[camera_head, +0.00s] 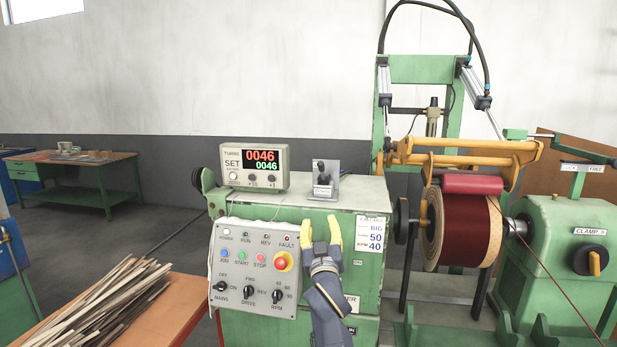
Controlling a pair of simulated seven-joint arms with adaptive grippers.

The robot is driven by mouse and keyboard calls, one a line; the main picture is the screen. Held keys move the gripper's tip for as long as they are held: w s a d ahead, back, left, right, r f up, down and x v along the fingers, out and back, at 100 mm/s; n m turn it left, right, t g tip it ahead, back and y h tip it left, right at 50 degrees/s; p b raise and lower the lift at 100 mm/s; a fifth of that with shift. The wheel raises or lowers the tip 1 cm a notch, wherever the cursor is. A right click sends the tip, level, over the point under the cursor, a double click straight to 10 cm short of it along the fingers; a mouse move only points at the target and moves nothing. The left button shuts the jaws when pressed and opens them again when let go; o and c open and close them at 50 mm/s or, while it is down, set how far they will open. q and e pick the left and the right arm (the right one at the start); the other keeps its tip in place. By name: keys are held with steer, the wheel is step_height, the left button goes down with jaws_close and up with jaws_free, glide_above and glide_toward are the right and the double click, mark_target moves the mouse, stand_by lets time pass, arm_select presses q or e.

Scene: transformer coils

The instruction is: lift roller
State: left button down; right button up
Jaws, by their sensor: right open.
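A dark red roller (472,182) rests against the top of the wound coil (470,228), which is dark red with tan edges. A yellow arm frame (460,156) stands above the roller. A small black lever (321,172) on a grey plate stands on top of the green cabinet. My right gripper (320,226) has yellow fingertips, open and pointing up, in front of the cabinet's front face. It is below the lever and empty, apart from the roller. My left gripper is not in view.
A control panel (255,268) with buttons, knobs and a red stop button is left of my gripper. A counter box (254,166) reads 0046 twice. Wood strips (95,305) lie on an orange table at lower left. A green clamp housing (565,245) stands right of the coil.

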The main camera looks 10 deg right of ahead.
mark_target(321, 169)
step_height(321, 169, up, 7)
steer(key=s+m+t+h, duration=0.1)
steer(key=x, duration=1.6)
steer(key=shift+w+d+r, duration=0.1)
steer(key=shift+d+r, duration=0.15)
steer(key=shift+d, duration=0.1)
jaws_close()
